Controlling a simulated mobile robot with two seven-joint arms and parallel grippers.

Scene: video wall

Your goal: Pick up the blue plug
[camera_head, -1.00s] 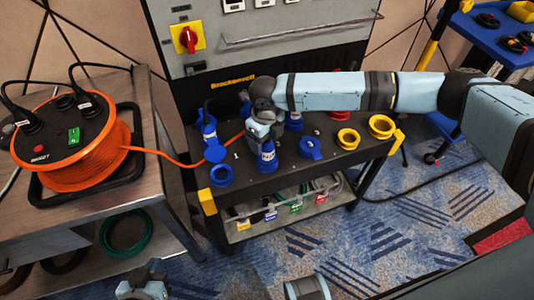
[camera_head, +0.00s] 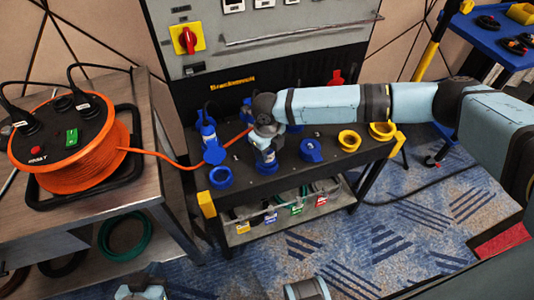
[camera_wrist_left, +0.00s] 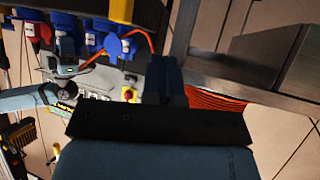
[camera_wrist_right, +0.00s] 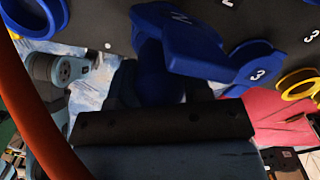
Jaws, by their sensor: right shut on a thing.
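My right gripper (camera_head: 267,142) reaches down onto the black cart top and is shut on a blue plug (camera_head: 269,160) with a white label. The plug is upright or nearly so; whether its base touches the cart is unclear. In the right wrist view, a dark blue body (camera_wrist_right: 155,75) is in front of the gripper, its lower part hidden by the gripper housing. My left gripper (camera_head: 143,289) is low at the bottom of the head view, away from the cart; in the left wrist view its fingers (camera_wrist_left: 165,80) are close together with nothing seen between them.
The cart (camera_head: 257,187) also carries a blue connector (camera_head: 207,128), a blue ring socket (camera_head: 221,177), a blue lidded socket (camera_head: 311,150) and two yellow rings (camera_head: 349,140). An orange cable runs from the reel (camera_head: 80,170) at left to the cart. A grey panel stands behind.

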